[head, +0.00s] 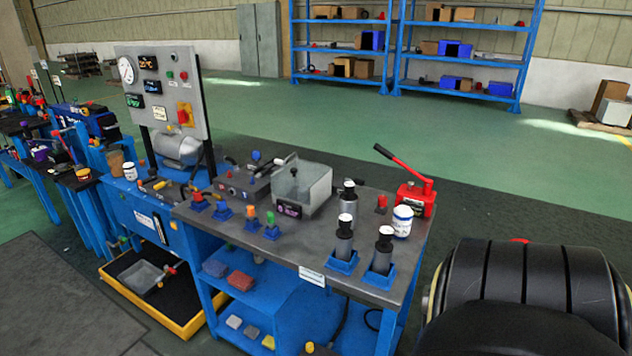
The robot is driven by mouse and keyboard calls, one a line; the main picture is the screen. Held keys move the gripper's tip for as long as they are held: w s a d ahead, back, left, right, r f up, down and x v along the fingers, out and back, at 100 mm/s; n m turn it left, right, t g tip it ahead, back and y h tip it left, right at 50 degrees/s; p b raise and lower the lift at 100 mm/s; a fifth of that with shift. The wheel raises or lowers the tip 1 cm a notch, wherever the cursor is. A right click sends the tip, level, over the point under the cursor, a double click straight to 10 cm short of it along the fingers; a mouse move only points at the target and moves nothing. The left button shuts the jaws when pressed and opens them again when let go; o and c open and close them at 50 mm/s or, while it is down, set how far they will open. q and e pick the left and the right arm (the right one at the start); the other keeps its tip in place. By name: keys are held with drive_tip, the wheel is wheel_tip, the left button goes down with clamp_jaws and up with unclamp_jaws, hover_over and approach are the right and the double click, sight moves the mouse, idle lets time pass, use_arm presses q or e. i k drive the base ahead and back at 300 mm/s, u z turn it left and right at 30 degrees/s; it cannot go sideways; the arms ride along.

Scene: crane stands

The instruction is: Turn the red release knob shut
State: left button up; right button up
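A red hand pump (416,199) with a long red lever and a dark grip stands at the back right corner of the grey-topped workbench (320,235). A separate release knob on it is too small to make out. A small red knob-like piece (382,203) stands on the bench just left of the pump. A red-topped piece (197,198) sits in a blue holder at the bench's left end. I cannot tell which red part is the release knob. Neither of my grippers is in view. A large black rounded part at the lower right is probably my own arm.
A white jar (402,221) stands close in front of the pump. Grey cylinders with black tops (381,250) stand in blue holders near the front right edge. A clear box (301,186) and a control panel (165,92) are further left. Floor behind the bench is clear.

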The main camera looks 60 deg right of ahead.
sight(382, 200)
drive_tip(key=z, duration=0.5)
drive_tip(key=i, duration=1.15)
drive_tip(key=z, duration=1.3)
drive_tip(key=i, duration=0.2)
drive_tip(key=z, duration=0.1)
